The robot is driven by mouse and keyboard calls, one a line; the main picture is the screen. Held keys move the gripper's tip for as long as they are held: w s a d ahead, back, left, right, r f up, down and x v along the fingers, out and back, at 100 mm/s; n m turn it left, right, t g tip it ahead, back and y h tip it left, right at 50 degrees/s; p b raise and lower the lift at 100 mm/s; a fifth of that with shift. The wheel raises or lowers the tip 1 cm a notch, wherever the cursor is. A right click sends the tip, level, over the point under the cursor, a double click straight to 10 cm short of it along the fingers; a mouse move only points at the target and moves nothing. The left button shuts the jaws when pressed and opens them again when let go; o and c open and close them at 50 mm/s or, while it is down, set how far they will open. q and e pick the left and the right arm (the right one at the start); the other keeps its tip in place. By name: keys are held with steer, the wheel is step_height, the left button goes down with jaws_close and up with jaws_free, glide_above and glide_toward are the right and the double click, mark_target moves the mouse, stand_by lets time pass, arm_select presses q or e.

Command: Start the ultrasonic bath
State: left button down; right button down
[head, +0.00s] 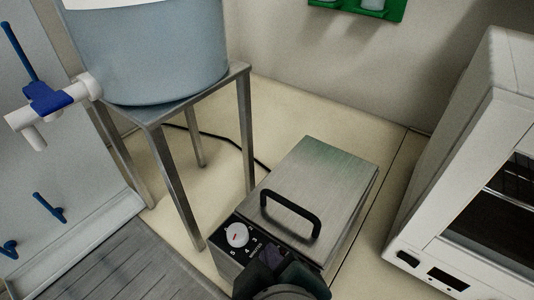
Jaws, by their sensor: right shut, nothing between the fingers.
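The ultrasonic bath (327,175) is a steel box with a closed lid and a black handle (291,215) on top. Its front top panel is black with white numbers and a white dial (236,235) with a red mark. My right gripper (268,257) is at the front of the bath, just right of the dial, and covers part of the panel. It is shut with nothing in it. I cannot tell whether it touches the panel. My left gripper does not show.
A blue-grey tank (150,50) with a white and blue tap (50,99) stands on a metal stand (157,150) to the left. A white oven-like cabinet (470,130) stands at the right. A black cable (215,134) runs behind the bath. A grooved grey surface (120,270) lies front left.

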steer(key=shift+f, duration=0.1)
steer(key=shift+f+b, duration=0.35)
steer(key=shift+f, duration=0.05)
stand_by(0.6)
steer(key=shift+r+p, duration=0.5)
steer(key=shift+p, duration=0.05)
